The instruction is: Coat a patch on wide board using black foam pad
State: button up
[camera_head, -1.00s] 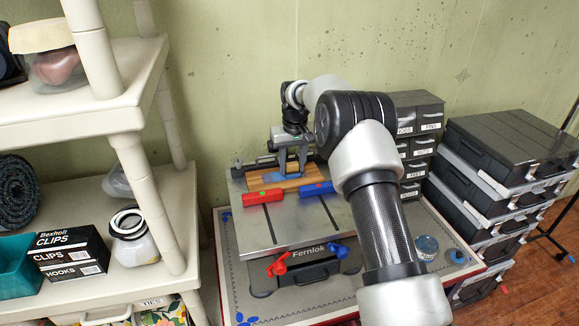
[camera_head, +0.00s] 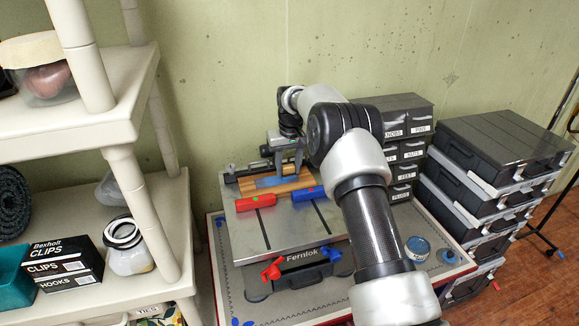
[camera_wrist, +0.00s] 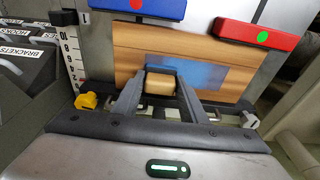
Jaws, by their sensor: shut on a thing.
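A wood-coloured board (camera_head: 243,194) lies flat on a grey work plate, behind a red and a blue block. In the wrist view the board (camera_wrist: 232,80) shows grain and a seam or line along its length. A translucent blue patch (camera_wrist: 205,74) covers part of it, also visible in the head view (camera_head: 269,182). My gripper (camera_wrist: 161,84) is shut on a small tan block (camera_wrist: 160,86) with a dark edge, seemingly the foam pad's holder. It is low over the board at the patch's edge. The foam face is hidden, so I cannot tell whether it touches.
The red block (camera_head: 255,202) and blue block (camera_head: 307,193) lie along the board's near edge. A ruler (camera_wrist: 70,50) stands beside it in the wrist view. Drawer units (camera_head: 405,125) and stacked cases (camera_head: 500,160) stand right, cream shelves (camera_head: 150,210) left. The plate's front is clear.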

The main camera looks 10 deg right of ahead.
jog(key=shift+w+a+p, duration=0.15)
jog(key=shift+w+p, duration=0.15)
jog(key=shift+w, duration=0.3)
jog(key=shift+w+r, duration=0.1)
jog(key=shift+r, duration=2.85)
notch_tip(320, 180, up, 3)
